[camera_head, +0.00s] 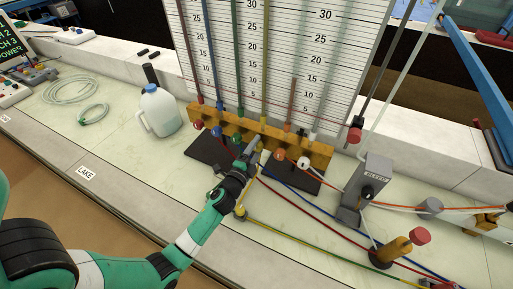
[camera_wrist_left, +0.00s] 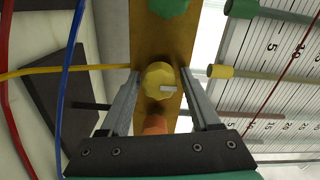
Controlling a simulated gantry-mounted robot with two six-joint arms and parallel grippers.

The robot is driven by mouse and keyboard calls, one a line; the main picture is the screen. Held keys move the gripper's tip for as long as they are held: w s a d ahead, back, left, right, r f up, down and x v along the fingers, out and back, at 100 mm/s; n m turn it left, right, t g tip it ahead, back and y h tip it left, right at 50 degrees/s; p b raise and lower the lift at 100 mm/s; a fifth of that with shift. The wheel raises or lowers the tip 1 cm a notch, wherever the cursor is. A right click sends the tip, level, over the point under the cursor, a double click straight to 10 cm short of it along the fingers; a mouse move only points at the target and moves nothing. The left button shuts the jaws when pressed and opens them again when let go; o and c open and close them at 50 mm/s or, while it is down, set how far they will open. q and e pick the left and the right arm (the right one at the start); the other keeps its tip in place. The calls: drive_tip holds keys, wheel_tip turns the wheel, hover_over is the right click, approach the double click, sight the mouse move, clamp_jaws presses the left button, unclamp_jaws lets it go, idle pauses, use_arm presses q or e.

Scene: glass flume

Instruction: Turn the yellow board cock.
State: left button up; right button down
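The yellow board cock (camera_wrist_left: 160,82) shows in the left wrist view as a round yellow knob with a small pale mark, on the ochre board (camera_wrist_left: 163,40). My left gripper (camera_wrist_left: 161,76) is open, with one finger on each side of the knob. Narrow gaps seem to remain, but I cannot tell contact for certain. In the head view my left gripper (camera_head: 252,150) is at the middle of the ochre board (camera_head: 320,150) and hides the yellow cock. My right gripper is not in view.
Beside the yellow cock are a green cock (camera_wrist_left: 168,6) and an orange cock (camera_wrist_left: 154,124). In the head view, a white cock (camera_head: 303,162) is to the right. The scale panel (camera_head: 295,60) stands behind. A jug (camera_head: 160,110) stands left; hoses cross the bench in front.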

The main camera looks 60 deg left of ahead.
use_arm(q)
drive_tip(key=shift+o, duration=0.6)
drive_tip(key=shift+s+d, duration=0.15)
drive_tip(key=shift+s, duration=0.05)
drive_tip(key=v, duration=1.1)
drive_tip(key=shift+b, duration=0.45)
